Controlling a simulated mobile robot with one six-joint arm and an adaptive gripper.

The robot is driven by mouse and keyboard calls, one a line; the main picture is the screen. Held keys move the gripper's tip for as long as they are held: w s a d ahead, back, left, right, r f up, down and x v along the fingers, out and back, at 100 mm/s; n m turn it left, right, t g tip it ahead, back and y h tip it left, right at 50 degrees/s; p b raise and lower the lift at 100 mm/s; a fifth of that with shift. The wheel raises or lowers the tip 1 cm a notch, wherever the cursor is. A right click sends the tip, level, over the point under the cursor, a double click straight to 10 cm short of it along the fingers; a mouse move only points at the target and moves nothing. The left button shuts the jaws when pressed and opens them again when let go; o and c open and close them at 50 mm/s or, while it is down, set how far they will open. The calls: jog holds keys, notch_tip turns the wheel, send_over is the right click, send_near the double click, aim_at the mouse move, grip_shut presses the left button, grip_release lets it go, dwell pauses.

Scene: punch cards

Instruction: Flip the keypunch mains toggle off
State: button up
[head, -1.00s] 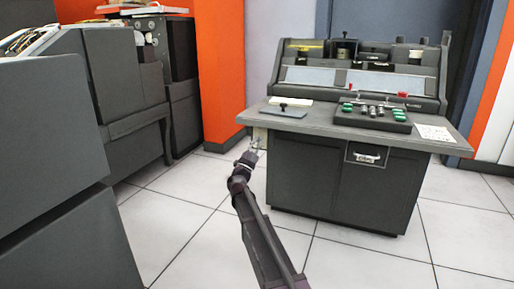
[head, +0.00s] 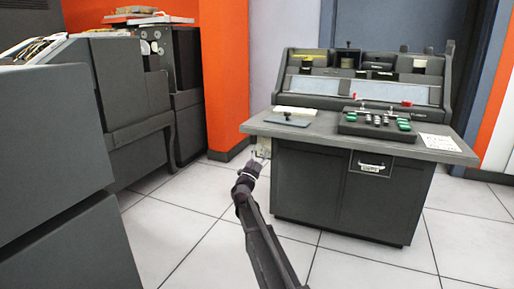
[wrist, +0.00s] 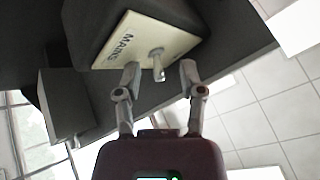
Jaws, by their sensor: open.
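In the wrist view the plate (wrist: 122,45) is marked MAINS and carries a small metal toggle (wrist: 157,62), whose lever points toward my gripper. My gripper (wrist: 160,72) is open, with one finger to each side of the lever. I cannot tell whether either finger touches it. In the head view my gripper (head: 260,155) is just below the plate, and the toggle is too small to make out.
The desk top (head: 330,133) overhangs close above my gripper. A keyboard (head: 375,124) with green keys sits on it. Large grey machines (head: 50,125) stand at the left. The tiled floor (head: 190,220) between them is clear.

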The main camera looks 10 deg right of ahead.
jog(key=shift+s+r+g+p, duration=0.1)
jog(key=shift+r+g+p, duration=0.25)
jog(key=shift+p, duration=0.5)
jog(key=shift+a+r+n+g+y+p, duration=0.1)
jog(key=shift+r+n+g+y+p, duration=0.15)
jog(key=shift+y+p, duration=0.65)
jog(key=g+y+p, duration=0.1)
jog(key=g+p, duration=0.1)
jog(key=p, duration=0.3)
jog(key=r+g+y+p, duration=0.1)
jog(key=g+p, duration=0.1)
jog(key=p, duration=0.2)
jog(key=shift+r+n+y+p, duration=0.15)
jog(key=shift+n+y+p, duration=0.2)
jog(key=shift+y+p, duration=0.05)
jog(key=shift+s+a, duration=0.1)
jog(key=shift+s, duration=0.05)
jog(key=v, duration=1.4)
notch_tip(320, 180, up, 14)
jog(key=w+a+n+t+y+p, duration=0.1)
jog(key=a+n+t+y+p, duration=0.25)
jog(key=n+y+p, duration=0.7)
jog(key=s+a+r+n+g+y+p, duration=0.1)
jog(key=s+r+n+g+y+p, duration=0.3)
jog(key=p, duration=0.9)
jog(key=shift+s+a+r+n+y, duration=0.25)
jog(key=shift+s+r+n+y, duration=0.55)
jog(key=shift+y, duration=0.25)
